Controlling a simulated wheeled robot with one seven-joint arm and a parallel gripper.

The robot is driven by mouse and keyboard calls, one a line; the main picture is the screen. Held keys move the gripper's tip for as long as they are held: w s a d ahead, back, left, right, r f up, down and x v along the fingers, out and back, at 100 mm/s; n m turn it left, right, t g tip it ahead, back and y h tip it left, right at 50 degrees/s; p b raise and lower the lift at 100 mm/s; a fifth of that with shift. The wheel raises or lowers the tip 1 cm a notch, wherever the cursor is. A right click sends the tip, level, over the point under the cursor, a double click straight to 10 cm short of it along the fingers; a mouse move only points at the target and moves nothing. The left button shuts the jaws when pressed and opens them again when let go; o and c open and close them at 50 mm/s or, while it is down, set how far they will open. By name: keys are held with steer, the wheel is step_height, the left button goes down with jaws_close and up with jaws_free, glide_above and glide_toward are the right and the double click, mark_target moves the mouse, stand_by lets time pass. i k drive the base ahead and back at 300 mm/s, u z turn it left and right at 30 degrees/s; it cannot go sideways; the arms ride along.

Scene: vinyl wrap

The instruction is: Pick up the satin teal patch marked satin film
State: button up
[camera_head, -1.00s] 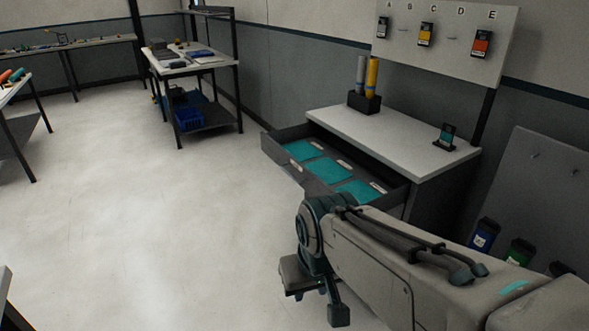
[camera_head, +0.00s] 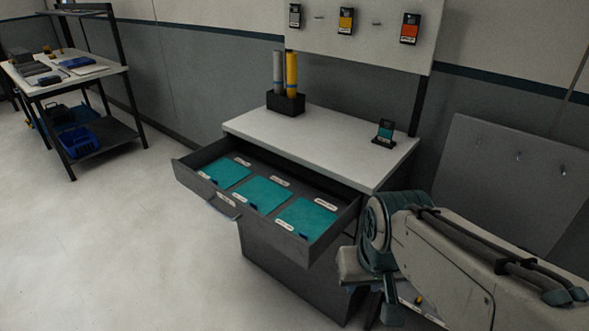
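Three teal patches lie side by side in the open drawer (camera_head: 190,166): a left one (camera_head: 226,173), a middle one (camera_head: 262,194) and a right one (camera_head: 306,217). Each has small white labels near its edges, too small to read, so I cannot tell which is marked satin film. My gripper (camera_head: 372,300) is at the lower right, beside the cabinet front and to the right of the drawer. It is apart from the patches, and its fingers are not clear enough to show whether they are open.
On the white cabinet top (camera_head: 330,148) stand a black holder (camera_head: 285,103) with grey and yellow rolls and a small dark stand (camera_head: 384,134). A pegboard (camera_head: 370,30) hangs behind. The floor left of the drawer is clear. A shelved workbench (camera_head: 70,75) stands at far left.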

mark_target(263, 194)
steer(key=z, duration=0.1)
steer(key=i, duration=1.1)
steer(key=u, duration=0.5)
